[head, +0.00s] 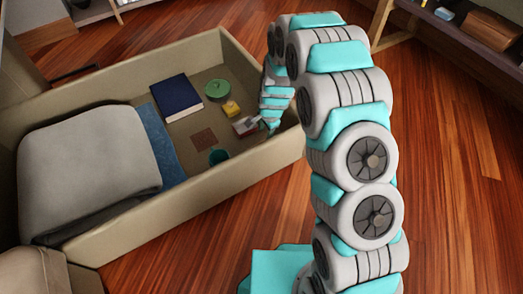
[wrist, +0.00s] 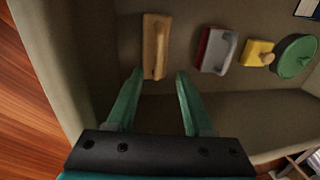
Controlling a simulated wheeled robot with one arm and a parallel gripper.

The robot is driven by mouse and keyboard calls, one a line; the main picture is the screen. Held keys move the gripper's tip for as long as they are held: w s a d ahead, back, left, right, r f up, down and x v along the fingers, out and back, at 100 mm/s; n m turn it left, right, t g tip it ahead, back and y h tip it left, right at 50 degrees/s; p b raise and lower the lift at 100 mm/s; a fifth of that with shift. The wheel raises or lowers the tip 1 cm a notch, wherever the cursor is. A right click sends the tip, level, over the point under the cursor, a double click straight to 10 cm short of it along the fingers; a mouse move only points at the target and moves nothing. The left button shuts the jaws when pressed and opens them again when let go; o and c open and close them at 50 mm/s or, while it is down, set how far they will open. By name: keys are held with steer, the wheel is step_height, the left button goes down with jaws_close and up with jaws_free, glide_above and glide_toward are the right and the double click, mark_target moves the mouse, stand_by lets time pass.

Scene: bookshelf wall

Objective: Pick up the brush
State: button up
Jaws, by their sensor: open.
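In the wrist view, a tan wooden block with a raised handle (wrist: 156,46) lies on the floor of the bin, and its near end shows between the fingertips. It looks like the brush, though I cannot see bristles. My gripper (wrist: 160,73) is open, with a teal finger on each side and nothing held. I cannot tell how high the fingers are above it. To its right lies a red block with a grey handle (wrist: 217,50), also brush-like. In the head view, my gripper (head: 270,123) is over the bin's right end, and my arm hides the wooden block.
The beige bin (head: 235,172) has raised walls close to my gripper. Inside are a yellow knobbed block (wrist: 258,52), a green round lidded thing (wrist: 296,57), a dark blue book (head: 177,97), a teal cup (head: 218,156), a brown tile (head: 203,138) and a grey cushion (head: 88,160).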

steer(key=shift+w+a+f, duration=0.1)
steer(key=shift+a+f, duration=0.05)
steer(key=shift+f, duration=0.95)
steer(key=shift+w+a+f, duration=0.1)
steer(key=shift+w+f, duration=0.05)
steer(key=shift+f, duration=0.95)
steer(key=shift+w+a+f, duration=0.1)
steer(key=shift+a+f, duration=0.05)
steer(key=shift+f, duration=0.95)
jaws_close()
steer(key=shift+r, duration=0.1)
